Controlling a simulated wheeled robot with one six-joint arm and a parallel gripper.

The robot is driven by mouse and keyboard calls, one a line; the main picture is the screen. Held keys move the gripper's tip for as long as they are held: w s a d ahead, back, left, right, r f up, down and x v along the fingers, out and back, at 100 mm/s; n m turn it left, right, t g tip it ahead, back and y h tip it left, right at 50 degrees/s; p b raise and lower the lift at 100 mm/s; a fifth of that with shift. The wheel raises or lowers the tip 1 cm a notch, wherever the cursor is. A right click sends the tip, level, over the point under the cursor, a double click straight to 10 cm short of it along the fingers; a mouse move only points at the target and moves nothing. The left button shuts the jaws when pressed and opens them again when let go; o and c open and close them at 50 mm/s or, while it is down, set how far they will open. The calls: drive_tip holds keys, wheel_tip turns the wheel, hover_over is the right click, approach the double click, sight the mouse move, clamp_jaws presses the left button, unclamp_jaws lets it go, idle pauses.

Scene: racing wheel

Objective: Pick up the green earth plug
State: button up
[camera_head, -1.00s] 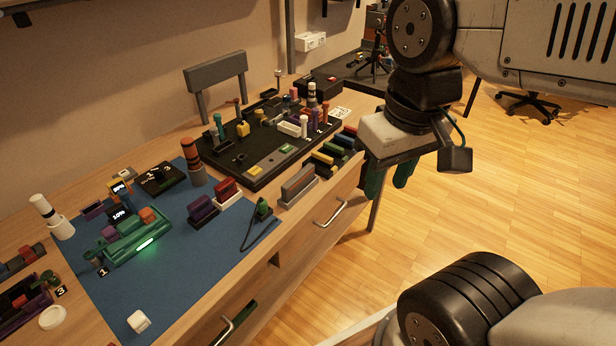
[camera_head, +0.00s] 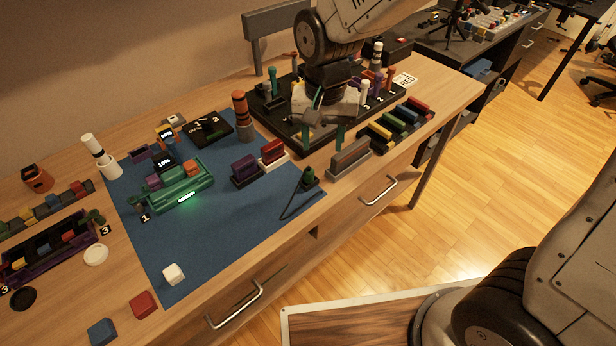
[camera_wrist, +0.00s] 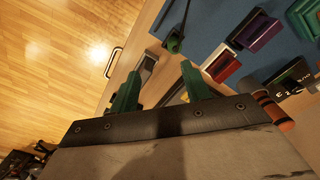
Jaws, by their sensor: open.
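The green earth plug (camera_head: 308,178), with a thin black cable, sits at the right edge of the blue mat (camera_head: 235,240), near the front of the bench. In the wrist view the plug (camera_wrist: 173,43) is at the top centre, beyond my fingertips. My gripper (camera_head: 322,138) has green fingers. It is open and empty, above the black board's front part, behind the plug in the head view. In the wrist view my gripper (camera_wrist: 160,76) shows its two fingers well apart, with the plug not between them.
The black board (camera_head: 265,108) carries several upright pegs. The mat's front part is mostly clear.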

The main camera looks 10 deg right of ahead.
sight(309, 170)
drive_tip(key=shift+w+a+f, duration=0.25)
drive_tip(key=shift+a+f, duration=0.85)
drive_tip(key=shift+f, duration=0.05)
drive_tip(key=f, duration=0.7)
drive_tip(key=shift+w+a+f, duration=0.1)
drive_tip(key=shift+a+f, duration=0.1)
drive_tip(key=shift+f, duration=0.2)
clamp_jaws()
